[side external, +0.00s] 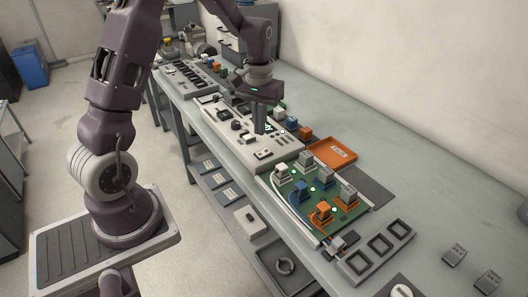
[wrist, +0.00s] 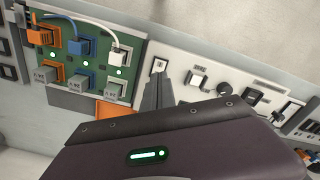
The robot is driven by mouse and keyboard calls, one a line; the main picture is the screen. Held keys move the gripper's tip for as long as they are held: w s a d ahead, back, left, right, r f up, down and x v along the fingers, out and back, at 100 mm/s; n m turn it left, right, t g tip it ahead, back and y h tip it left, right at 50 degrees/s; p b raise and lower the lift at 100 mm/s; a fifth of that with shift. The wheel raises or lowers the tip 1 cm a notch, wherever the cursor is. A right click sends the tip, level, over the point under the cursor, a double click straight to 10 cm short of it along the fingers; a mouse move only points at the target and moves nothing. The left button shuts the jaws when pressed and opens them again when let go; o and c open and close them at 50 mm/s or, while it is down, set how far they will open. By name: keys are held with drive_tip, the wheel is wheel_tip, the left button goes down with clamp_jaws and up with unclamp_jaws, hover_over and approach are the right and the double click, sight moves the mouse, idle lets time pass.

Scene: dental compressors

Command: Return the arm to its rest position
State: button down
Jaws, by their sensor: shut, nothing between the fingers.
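My gripper (side external: 265,122) is shut and empty, pointing down over the light control panel (side external: 240,147) in the side view. In the wrist view its closed fingers (wrist: 158,90) reach toward a small square switch on the pale panel (wrist: 185,65). I cannot tell whether the fingertips touch the panel. My arm reaches out over the bench.
A green board (side external: 310,205) with orange, blue and grey plugs and lit green lights lies in front of the panel. An orange tray (side external: 332,152) sits beside it. A grey three-slot holder (side external: 375,250) is near the bench's front.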

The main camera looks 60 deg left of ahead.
drive_tip(key=s+d+r+m+t, duration=0.4)
drive_tip(key=s+d+r, duration=0.95)
drive_tip(key=r, duration=0.25)
drive_tip(key=s+d+m+t, duration=0.1)
drive_tip(key=s+d+m, duration=0.1)
drive_tip(key=s, duration=0.6)
drive_tip(key=shift+s+f+t, duration=0.15)
drive_tip(key=shift+f+t, duration=0.1)
drive_tip(key=shift+t, duration=0.05)
